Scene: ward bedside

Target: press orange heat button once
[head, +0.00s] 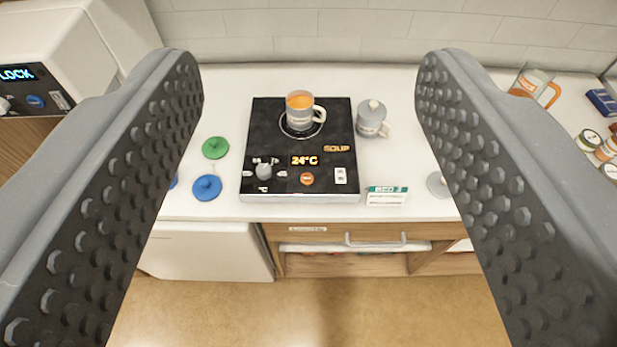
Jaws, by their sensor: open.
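The orange heat button (307,179) is a small round button on the front panel of a black hot plate (260,130), below a display (305,160) that reads 24°C. The word SOUP is lit to the upper right of the display. A mug (299,112) with orange contents stands on the ring at the back of the hot plate. My gripper (308,75) is open and empty, with one dark studded finger on each side of the picture. The hot plate shows between the fingers, apart from them. Nothing hides the button.
A grey lidded cup (371,120) stands right of the hot plate, and a small BED 3 sign (387,195) is at its front right. Green (215,148) and blue (207,187) lids lie on the left. A glass jug (534,82) and small jars are at the far right.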

